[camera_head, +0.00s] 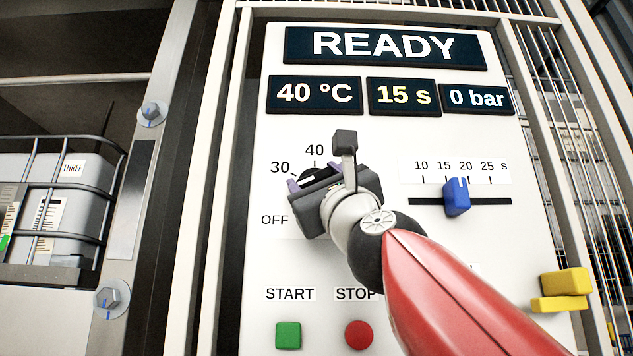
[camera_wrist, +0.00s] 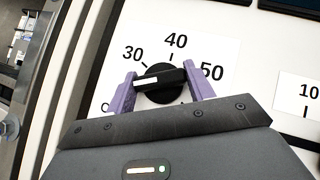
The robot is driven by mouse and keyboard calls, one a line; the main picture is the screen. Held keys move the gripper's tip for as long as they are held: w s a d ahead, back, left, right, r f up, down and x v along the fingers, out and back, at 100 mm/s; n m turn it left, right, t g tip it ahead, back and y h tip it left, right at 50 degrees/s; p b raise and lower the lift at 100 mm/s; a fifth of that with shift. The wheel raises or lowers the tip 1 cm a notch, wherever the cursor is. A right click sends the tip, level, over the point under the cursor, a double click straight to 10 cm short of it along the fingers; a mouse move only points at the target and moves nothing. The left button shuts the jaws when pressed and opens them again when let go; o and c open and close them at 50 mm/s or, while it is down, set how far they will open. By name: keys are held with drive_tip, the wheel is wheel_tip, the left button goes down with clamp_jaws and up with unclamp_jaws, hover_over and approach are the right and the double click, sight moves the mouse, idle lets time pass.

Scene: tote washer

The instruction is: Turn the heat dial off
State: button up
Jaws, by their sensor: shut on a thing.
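The heat dial (camera_wrist: 164,90) is a round black knob with a raised bar across it, on the white panel. A white mark on the bar's left end points left, between 30 and the partly hidden OFF label. In the head view the dial (camera_head: 312,174) is mostly covered by my gripper (camera_head: 318,180). The temperature display (camera_head: 315,94) reads 40 °C.
A blue slider (camera_head: 457,197) sits near 15 on its track, right of the dial. A green START button (camera_head: 288,335) and a red STOP button (camera_head: 359,334) are below. A yellow handle (camera_head: 562,290) is at the lower right. The top display (camera_head: 384,47) reads READY.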

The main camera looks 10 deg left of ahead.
drive_tip(key=shift+r+n+g+y, duration=0.1)
drive_tip(key=shift+n+g+y, duration=0.4)
drive_tip(key=shift+n+g, duration=0.4)
drive_tip(key=o, duration=1)
drive_tip(key=b+v, duration=0.5)
drive_tip(key=v, duration=0.2)
drive_tip(key=shift+s+d+f+b, duration=0.15)
drive_tip(key=shift+s+f+b, duration=0.05)
drive_tip(key=shift+f+b, duration=0.15)
